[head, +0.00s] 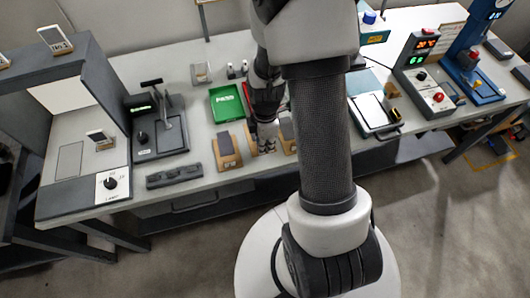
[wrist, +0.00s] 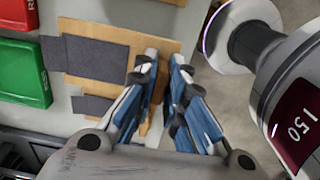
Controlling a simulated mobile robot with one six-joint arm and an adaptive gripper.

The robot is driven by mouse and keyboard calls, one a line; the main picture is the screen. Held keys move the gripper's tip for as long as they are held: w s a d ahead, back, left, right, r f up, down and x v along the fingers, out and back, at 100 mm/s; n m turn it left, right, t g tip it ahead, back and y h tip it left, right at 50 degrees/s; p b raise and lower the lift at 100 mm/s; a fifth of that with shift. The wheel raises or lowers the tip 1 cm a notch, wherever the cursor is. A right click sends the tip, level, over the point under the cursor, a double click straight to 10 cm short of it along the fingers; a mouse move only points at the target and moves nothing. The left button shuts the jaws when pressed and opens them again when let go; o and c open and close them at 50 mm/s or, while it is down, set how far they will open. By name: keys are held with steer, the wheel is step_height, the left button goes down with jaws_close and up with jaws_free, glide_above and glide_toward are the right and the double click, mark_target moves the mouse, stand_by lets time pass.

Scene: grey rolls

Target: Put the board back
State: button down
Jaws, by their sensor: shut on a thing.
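My gripper (wrist: 166,62) has its two fingers close together over a tan wooden plate (wrist: 120,38) with a dark grey pad (wrist: 97,57) on it. It is shut on a thin thing, most likely the board, which the fingers mostly hide. In the head view my gripper (head: 266,143) is low at the front of the bench, between a tan plate with a dark top (head: 227,150) on its left and another (head: 288,135) on its right. I cannot tell whether the held thing touches the plate below.
A green PASS tray (head: 227,103) stands behind the plates; a red tray (wrist: 18,15) is beside it. A black press fixture (head: 157,130) and a dark strip (head: 174,177) are to the left. A white-topped device (head: 372,112) and a red-button box (head: 428,85) stand right.

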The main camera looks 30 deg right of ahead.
step_height(320, 180, down, 4)
steer(key=shift+f+b, duration=0.25)
steer(key=shift+b, duration=0.55)
steer(key=shift+r, duration=0.1)
steer(key=c, duration=2.1)
jaws_free()
steer(key=shift+f, duration=0.2)
steer(key=o, duration=0.4)
steer(key=shift+o, duration=0.2)
steer(key=shift+r, duration=0.1)
